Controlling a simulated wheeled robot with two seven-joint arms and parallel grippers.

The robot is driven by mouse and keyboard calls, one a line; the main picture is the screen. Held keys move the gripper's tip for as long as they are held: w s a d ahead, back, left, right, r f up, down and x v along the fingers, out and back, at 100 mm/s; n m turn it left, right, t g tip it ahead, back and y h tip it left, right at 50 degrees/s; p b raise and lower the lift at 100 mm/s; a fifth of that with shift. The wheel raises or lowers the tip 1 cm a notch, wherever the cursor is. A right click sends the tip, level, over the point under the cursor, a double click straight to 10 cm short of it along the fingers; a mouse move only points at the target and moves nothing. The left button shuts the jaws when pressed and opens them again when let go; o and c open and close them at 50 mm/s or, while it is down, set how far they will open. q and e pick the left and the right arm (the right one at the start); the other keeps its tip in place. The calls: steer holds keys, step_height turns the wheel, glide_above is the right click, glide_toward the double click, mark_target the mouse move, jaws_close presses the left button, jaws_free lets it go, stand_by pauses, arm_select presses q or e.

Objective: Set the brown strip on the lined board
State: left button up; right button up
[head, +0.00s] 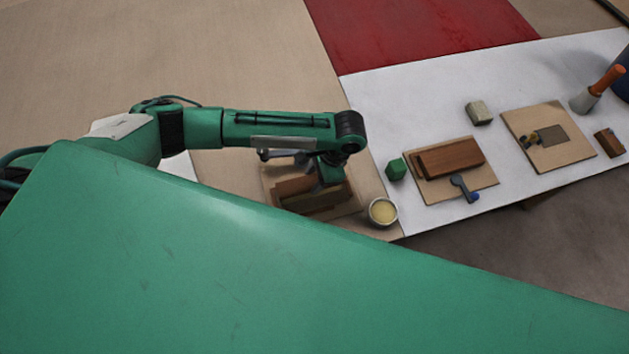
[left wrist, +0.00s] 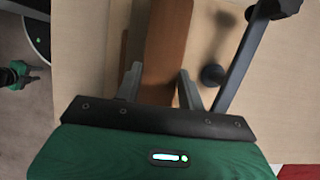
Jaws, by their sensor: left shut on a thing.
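My left gripper (head: 326,180) is over a tan board (head: 345,207) at the left part of the bench. In the left wrist view the gripper (left wrist: 160,85) is shut on a brown strip (left wrist: 165,50), with one finger on each side of it. In the head view the brown strip (head: 295,186) is partly hidden by the gripper. A second, darker brown piece lies beside or under it on this board. I cannot make out lines on the board, and cannot tell if the held strip touches what is under it. My right gripper is not in view.
Another board (head: 485,182) holds a brown block (head: 451,157) and a blue-tipped tool (head: 465,188). A grey post with a dark base (left wrist: 213,74) stands close right of the gripper.

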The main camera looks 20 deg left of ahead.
arm_select(q)
step_height(320, 180, down, 3)
steer(key=shift+f, duration=0.4)
steer(key=o, duration=1)
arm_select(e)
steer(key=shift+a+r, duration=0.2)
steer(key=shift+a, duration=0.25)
